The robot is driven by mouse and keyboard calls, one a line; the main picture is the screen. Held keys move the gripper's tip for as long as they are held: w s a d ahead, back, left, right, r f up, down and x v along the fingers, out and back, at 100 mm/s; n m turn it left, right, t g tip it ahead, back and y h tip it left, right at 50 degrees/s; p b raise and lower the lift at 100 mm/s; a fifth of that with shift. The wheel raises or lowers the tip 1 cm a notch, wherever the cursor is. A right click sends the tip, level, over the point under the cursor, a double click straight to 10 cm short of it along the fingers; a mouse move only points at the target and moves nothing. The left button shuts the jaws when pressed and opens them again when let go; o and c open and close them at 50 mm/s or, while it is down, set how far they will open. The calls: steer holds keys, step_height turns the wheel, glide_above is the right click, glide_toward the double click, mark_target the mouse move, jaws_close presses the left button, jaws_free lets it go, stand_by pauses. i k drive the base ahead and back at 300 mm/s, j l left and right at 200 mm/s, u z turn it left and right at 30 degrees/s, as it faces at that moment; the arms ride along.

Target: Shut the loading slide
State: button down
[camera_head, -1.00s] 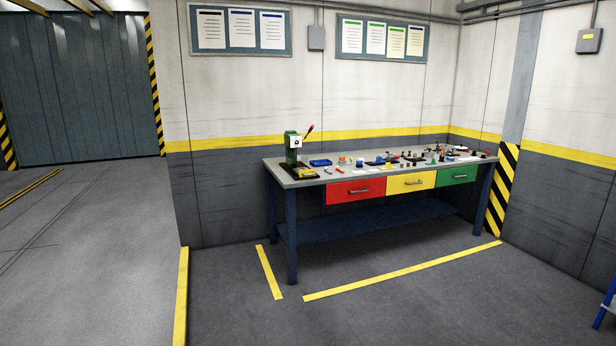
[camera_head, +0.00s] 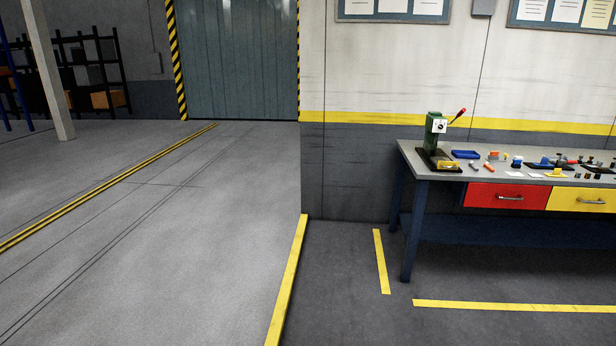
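No loading slide that I can make out shows in the head view. No bed carrier shows either. My gripper and arm are out of the picture, so its state does not show.
A workbench (camera_head: 425,168) with a red drawer (camera_head: 490,197), a yellow drawer (camera_head: 575,199), a green press (camera_head: 436,135) and small parts stands at right. Open grey floor (camera_head: 170,240) lies at left, before a closed grey door (camera_head: 238,60). Shelving (camera_head: 90,60) stands far left.

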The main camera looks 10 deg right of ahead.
mark_target(440, 163)
steer(key=i+l, duration=2.9)
steer(key=k+l+z, duration=0.05)
steer(key=l, duration=0.1)
